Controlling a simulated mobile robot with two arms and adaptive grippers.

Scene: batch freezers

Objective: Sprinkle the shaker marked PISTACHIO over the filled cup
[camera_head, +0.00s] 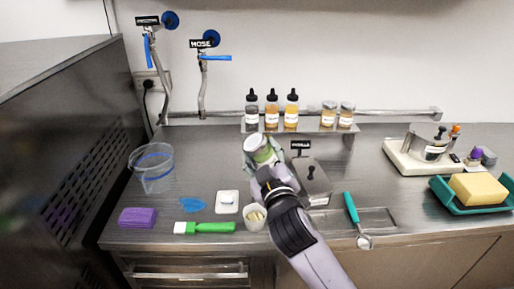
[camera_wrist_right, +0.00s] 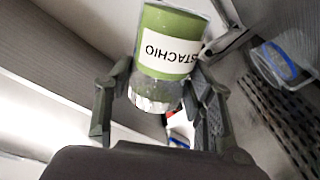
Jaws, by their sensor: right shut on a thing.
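My right gripper (camera_head: 266,170) is shut on a green shaker (camera_head: 265,155) and holds it above the counter, tilted, with a pale end toward the upper left. In the right wrist view the shaker (camera_wrist_right: 172,40) sits between the fingers (camera_wrist_right: 155,95); its white label reads "STACHIO" upside down, the first letters out of sight. A small whitish cup (camera_head: 255,224) with pale contents stands on the counter below, left of my right forearm. I cannot tell what fills it. My left gripper is not in view.
A white square plate (camera_head: 227,209), a green-handled brush (camera_head: 208,228), a purple sponge (camera_head: 137,218) and a clear tub (camera_head: 152,178) lie left. A metal container (camera_head: 313,190) stands right beside my gripper. Bottles (camera_head: 271,113) line the rear shelf. A teal-handled scoop (camera_head: 351,208) lies right.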

